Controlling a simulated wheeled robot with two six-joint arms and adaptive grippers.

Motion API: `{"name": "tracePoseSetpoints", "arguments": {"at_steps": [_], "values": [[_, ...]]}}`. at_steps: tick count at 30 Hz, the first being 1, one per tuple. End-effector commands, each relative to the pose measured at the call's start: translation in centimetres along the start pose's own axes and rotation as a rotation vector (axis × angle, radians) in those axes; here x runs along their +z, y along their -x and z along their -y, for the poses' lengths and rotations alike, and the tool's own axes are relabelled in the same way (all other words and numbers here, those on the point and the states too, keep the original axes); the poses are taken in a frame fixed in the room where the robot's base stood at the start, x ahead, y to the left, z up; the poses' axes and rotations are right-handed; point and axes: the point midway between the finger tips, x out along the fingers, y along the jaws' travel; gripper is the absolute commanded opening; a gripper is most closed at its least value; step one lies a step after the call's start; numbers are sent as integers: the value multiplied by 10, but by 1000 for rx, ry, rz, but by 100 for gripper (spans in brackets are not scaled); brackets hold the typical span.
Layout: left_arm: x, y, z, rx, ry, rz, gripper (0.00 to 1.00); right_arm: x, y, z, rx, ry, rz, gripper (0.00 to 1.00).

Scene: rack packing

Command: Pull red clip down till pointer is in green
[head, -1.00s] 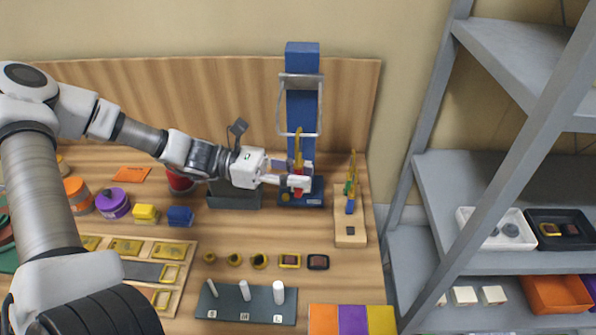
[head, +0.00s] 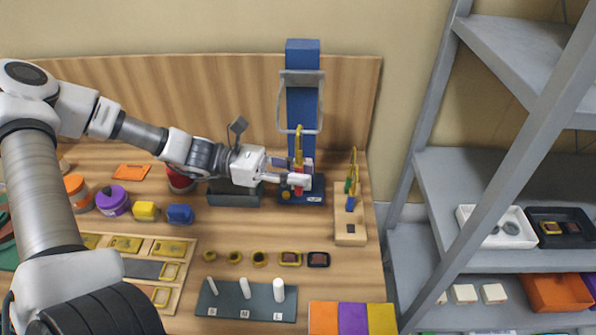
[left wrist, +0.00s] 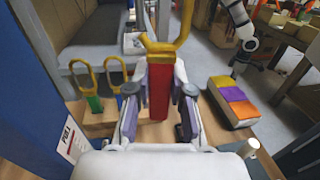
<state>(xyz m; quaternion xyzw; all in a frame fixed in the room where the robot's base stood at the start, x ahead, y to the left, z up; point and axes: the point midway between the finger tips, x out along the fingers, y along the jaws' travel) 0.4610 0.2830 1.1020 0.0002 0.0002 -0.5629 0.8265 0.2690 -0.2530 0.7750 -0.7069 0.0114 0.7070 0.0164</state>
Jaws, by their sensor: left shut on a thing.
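The red clip (left wrist: 159,92) stands upright between the fingers of my left gripper (left wrist: 158,105) in the left wrist view, with a yellow hook (left wrist: 163,45) at its top. In the head view my left gripper (head: 298,181) is shut on the red clip (head: 299,191), in front of the blue stand (head: 302,110) and just above its blue base (head: 314,196). A grey wire frame (head: 320,100) hangs on the stand. The pointer and a green zone cannot be made out. My right gripper is not in view.
A wooden block (head: 350,230) with yellow-looped clips stands right of the stand. A dark box (head: 233,196) is under my left wrist. Blocks, rings and a peg plate (head: 246,305) lie in front. A grey shelf rack (head: 480,160) is at right.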

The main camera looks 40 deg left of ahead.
Motion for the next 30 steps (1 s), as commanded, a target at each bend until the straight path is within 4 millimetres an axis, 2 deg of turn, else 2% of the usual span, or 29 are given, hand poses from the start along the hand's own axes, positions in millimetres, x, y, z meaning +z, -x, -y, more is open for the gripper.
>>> {"name": "tracePoseSetpoints", "arguments": {"at_steps": [30], "values": [[-13, 0, 0, 0, 0, -2, 0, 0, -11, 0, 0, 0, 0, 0]]}}
